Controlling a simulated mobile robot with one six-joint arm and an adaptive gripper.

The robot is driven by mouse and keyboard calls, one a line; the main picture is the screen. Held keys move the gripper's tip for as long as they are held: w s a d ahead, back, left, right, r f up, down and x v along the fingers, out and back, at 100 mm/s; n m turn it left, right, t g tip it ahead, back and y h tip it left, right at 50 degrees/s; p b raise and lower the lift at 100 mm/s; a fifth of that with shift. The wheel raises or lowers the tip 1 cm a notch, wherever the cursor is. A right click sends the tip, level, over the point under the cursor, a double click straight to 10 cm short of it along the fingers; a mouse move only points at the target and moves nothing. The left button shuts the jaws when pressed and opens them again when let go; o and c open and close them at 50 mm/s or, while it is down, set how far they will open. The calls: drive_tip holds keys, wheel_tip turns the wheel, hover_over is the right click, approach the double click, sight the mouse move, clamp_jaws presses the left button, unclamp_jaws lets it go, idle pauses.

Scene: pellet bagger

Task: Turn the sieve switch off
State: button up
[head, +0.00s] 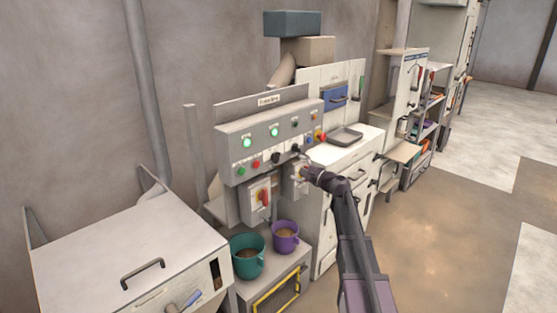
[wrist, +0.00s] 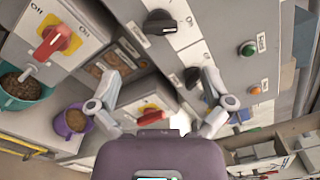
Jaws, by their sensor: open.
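A grey control panel (head: 262,140) carries lit green lamps, buttons and black knobs. Below it, a pale box holds a red rotary switch on a yellow plate (head: 263,197), seen in the wrist view at upper left (wrist: 56,40). A second red switch on yellow (wrist: 151,115) shows in the wrist view between and below my fingers. Black knobs (wrist: 160,22) and (wrist: 192,77) are on the panel beyond. The labels are too small to read, so I cannot tell which is the sieve switch. My gripper (wrist: 161,78) is open and empty, close to the panel's lower right (head: 301,164).
A teal bucket (head: 247,264) and a purple bucket (head: 286,246), both with pellets, stand below the panel. A white cabinet (head: 340,150) with a grey tray (head: 346,136) is at the right. A pale lidded bin (head: 120,245) is at left. Open floor (head: 450,220) lies right.

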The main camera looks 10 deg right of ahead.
sight(279, 159)
drive_tip(key=x, duration=1)
drive_tip(key=c, duration=1.1)
